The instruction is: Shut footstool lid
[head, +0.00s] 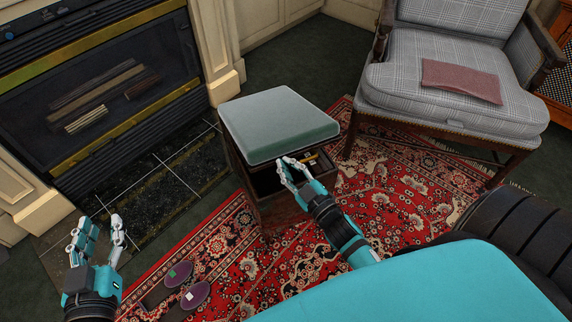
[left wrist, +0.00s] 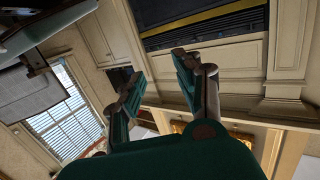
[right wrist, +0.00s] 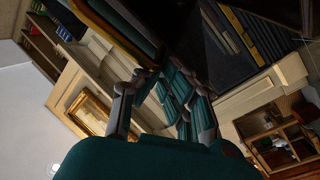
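The footstool (head: 277,212) is a dark wooden box standing on the red rug. Its lid (head: 280,121), a padded grey-green cushion, is raised a little, with a dark gap below its front edge. My right gripper (head: 292,162) is at that front edge, over the opening. Its fingers look apart and hold nothing visible; whether they touch the lid is unclear. It also shows in the right wrist view (right wrist: 153,77). My left gripper (head: 103,222) is open and empty, left of the footstool, and also open in the left wrist view (left wrist: 155,72).
A fireplace (head: 100,90) with a stone hearth stands to the left. Purple slippers (head: 195,295) lie on the patterned rug (head: 400,190) at the front. Something yellowish (head: 311,157) shows by the footstool's opening.

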